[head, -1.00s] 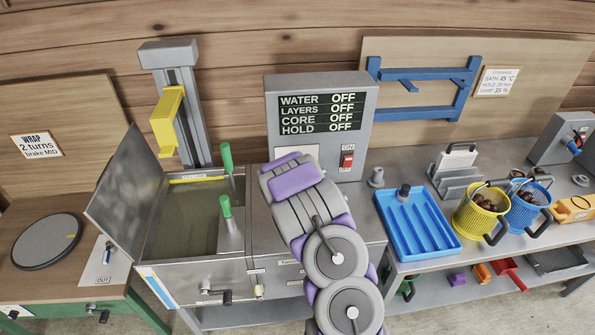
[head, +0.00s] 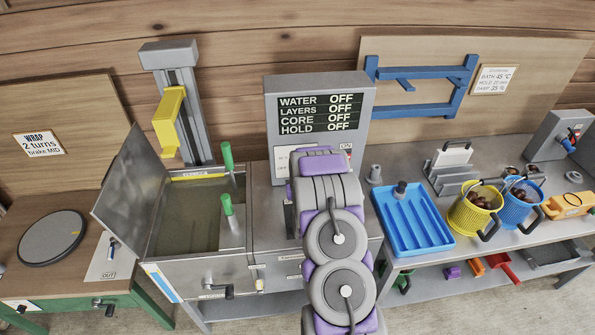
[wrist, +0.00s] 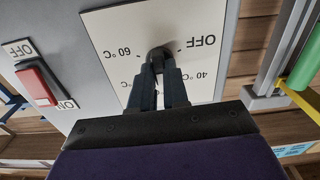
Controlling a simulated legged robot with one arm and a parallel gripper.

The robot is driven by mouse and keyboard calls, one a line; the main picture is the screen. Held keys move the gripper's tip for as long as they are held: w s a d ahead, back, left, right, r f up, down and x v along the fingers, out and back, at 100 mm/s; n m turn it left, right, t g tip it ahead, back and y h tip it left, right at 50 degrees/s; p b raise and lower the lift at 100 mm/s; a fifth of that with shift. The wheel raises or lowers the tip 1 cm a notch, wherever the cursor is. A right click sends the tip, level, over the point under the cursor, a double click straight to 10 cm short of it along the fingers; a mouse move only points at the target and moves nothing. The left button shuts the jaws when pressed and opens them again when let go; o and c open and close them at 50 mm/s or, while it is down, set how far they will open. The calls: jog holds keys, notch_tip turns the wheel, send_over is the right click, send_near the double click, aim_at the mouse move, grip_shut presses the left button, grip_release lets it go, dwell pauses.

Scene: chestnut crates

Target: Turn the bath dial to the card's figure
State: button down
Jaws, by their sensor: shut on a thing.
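The bath dial (wrist: 158,54) is a dark knob on a white scale plate (wrist: 110,32), seen turned over in the wrist view. OFF, 40 °C and 60 °C are legible; other marks and the dial's pointer are hidden or unclear. My gripper (wrist: 160,72) is shut on the knob, a finger on each side. In the head view my arm hides the gripper and dial, leaving part of the plate (head: 283,157). The card (head: 495,79) on the back board reads BATH 45 °C. The display (head: 318,113) shows WATER, LAYERS, CORE and HOLD all OFF.
A red ON/OFF switch (wrist: 38,84) is on the same panel, beside the plate. Left stands an open bath tank (head: 190,228) with green handles. Right are a blue tray (head: 413,218), a yellow basket (head: 470,217) and a blue basket (head: 515,212).

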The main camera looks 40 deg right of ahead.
dwell(0.6)
jog(key=c, duration=1.1)
grip_release()
jog(key=shift+d+m, duration=0.1)
jog(key=shift+m, duration=0.2)
jog(key=shift+w+r, duration=0.1)
